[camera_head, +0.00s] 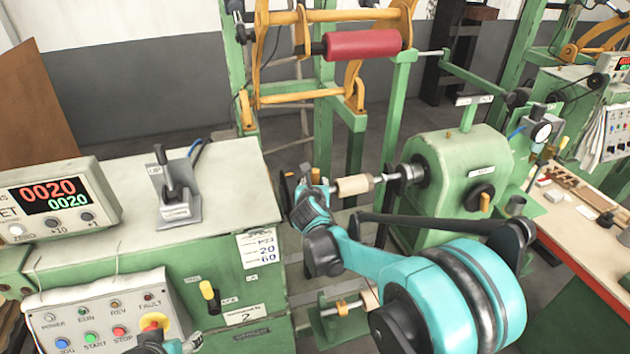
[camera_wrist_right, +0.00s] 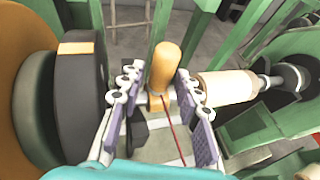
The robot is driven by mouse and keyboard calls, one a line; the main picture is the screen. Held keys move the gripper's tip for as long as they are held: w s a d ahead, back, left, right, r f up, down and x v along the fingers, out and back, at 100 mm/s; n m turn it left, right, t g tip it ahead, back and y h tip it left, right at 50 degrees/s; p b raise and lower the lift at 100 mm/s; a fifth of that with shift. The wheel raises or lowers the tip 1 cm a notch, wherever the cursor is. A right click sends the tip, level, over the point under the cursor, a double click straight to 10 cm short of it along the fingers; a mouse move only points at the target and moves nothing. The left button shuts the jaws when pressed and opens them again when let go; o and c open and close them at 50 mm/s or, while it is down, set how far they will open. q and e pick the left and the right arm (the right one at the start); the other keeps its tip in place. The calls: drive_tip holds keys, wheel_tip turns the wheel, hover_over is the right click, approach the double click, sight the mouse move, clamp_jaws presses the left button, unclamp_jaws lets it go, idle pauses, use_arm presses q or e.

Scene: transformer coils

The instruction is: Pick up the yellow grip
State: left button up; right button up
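The yellow grip (camera_wrist_right: 166,66) is an upright, rounded orange-yellow handle in the right wrist view. It stands between and slightly beyond the fingertips of my right gripper (camera_wrist_right: 158,84), which is open with clear space on both sides of the grip. In the head view my right gripper (camera_head: 309,187) is at the winding machine, left of the pale wooden spool (camera_head: 354,185). A small piece of the yellow grip (camera_head: 316,176) shows there, mostly hidden by the gripper. At the bottom left edge, a teal and dark part, apparently my left gripper (camera_head: 172,344), is cut off; its fingers cannot be made out.
The spool (camera_wrist_right: 227,87) is close right of the fingers in the wrist view; a large dark disc (camera_wrist_right: 84,98) is close left. The green headstock (camera_head: 465,165) stands right of the spool. A control panel (camera_head: 100,318) and counter box (camera_head: 58,203) are at left.

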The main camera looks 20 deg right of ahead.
drive_tip(key=shift+w+d, duration=0.1)
drive_tip(key=shift+w, duration=0.05)
clamp_jaws()
